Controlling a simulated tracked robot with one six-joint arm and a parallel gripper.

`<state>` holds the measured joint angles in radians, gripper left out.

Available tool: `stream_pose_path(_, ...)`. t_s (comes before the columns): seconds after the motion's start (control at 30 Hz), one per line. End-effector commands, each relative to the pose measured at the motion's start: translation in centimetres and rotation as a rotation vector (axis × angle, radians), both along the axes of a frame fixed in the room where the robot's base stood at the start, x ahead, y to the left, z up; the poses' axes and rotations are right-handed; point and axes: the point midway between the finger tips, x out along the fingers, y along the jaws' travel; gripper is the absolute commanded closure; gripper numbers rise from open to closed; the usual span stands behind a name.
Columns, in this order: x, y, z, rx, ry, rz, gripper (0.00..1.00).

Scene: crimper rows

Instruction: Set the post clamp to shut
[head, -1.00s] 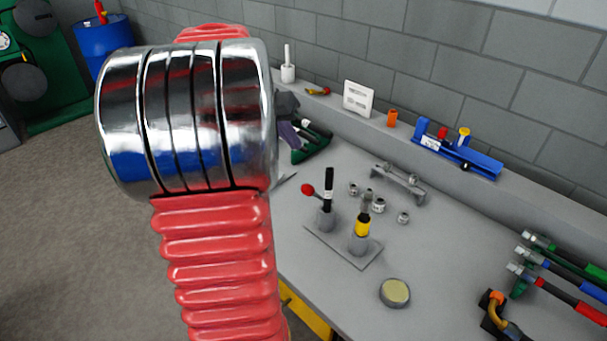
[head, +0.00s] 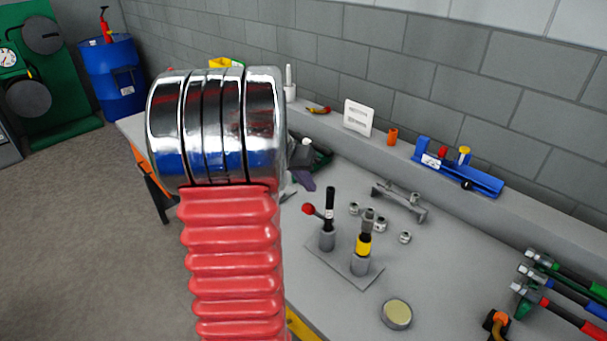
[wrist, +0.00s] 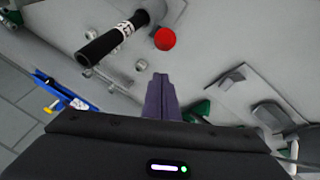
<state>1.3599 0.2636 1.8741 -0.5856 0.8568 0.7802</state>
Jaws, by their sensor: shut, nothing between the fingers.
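A grey plate (head: 375,276) on the bench bears two posts. The left post (head: 328,238) has an upright black grip (head: 329,203) with a light label, and a red ball knob (head: 309,209) sticks out to its left. The right post (head: 361,263) has a yellow band and a metal top. I cannot tell for certain which part is the clamp. In the wrist view the black grip (wrist: 98,47) and the red ball (wrist: 165,39) are near the top. My gripper (wrist: 160,78) has its purple fingers together, empty, a little apart from the red ball. It also shows in the head view (head: 306,187), partly hidden behind my arm.
Several small metal nuts (head: 380,224) and a grey bracket (head: 402,205) lie behind the plate. A round tin (head: 396,314) stands in front. Coloured-handled tools (head: 560,290) lie at right. A blue fixture (head: 458,170) sits on the back ledge.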

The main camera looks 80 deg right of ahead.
Motion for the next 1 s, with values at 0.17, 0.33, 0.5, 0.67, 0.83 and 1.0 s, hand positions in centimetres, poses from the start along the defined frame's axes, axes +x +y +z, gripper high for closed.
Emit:
stream_pose_path(0.17, 0.2, 1.7, -1.0, -0.002, 0.0, 0.002, 1.0)
stream_pose_path(0.33, 0.2, 2.5, -1.5, -0.002, -0.001, 0.002, 1.0)
stream_pose_path(0.5, 0.2, 2.5, -1.6, -0.003, 0.0, 0.001, 1.0)
stream_pose_path(0.67, 0.2, 2.5, -1.6, -0.002, 0.0, 0.001, 1.0)
stream_pose_path(0.83, 0.1, 2.6, -1.6, -0.006, 0.002, -0.002, 1.0)
stream_pose_path(1.0, -0.1, 2.7, -1.7, -0.02, 0.014, -0.006, 1.0)
